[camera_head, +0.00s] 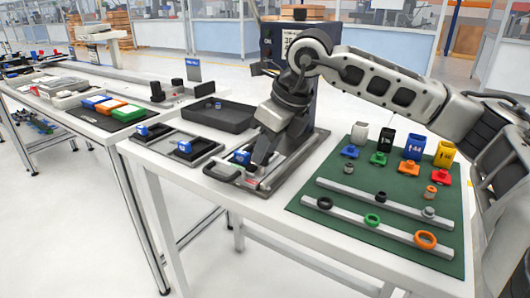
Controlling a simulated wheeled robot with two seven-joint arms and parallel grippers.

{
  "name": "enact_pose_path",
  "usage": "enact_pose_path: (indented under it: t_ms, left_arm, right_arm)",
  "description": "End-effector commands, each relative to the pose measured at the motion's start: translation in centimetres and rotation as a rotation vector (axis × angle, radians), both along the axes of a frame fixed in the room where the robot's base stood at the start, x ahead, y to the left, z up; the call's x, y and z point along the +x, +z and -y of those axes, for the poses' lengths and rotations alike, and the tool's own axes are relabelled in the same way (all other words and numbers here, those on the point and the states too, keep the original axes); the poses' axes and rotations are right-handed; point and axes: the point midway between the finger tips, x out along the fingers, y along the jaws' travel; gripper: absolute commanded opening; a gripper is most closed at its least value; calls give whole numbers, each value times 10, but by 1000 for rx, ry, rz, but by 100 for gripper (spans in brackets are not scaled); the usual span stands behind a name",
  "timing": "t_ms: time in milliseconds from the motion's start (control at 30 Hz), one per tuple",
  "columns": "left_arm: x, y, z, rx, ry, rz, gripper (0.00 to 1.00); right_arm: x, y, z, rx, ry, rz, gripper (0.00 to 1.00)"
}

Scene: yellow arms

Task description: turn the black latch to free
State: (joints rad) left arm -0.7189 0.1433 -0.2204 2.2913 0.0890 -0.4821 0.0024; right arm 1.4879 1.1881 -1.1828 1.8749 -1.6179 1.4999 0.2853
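My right gripper (261,162) comes in from the right and points down at the front of a grey metal fixture plate (300,160) on the white table. A black looped handle (220,174), which may be the latch, lies at the front left end of this fixture, just left of the fingertips. I cannot tell whether the fingers touch it. A blue block (241,157) sits beside the fingers. The fingers are dark and small here, so their opening is unclear, and the wrist hides part of the fixture. My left gripper is not in view.
A green mat (340,233) at right holds two rails, coloured rings and several cups. Black trays with blue blocks lie left of the fixture. A deep black tray (222,116) and a dark machine (273,45) stand behind. The white table front (265,203) is clear.

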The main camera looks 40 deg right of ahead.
Motion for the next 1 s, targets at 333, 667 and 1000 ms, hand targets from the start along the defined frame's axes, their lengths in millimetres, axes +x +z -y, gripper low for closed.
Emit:
enact_pose_path:
  t_ms: [333,667,1000]
  left_arm:
    - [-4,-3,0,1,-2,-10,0]
    - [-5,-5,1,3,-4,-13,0]
    - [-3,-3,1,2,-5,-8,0]
  right_arm:
    - [5,-14,-2,-1,0,0,35]
    - [5,-13,-2,0,0,0,0]
    - [5,-13,-2,1,42,-1,0]
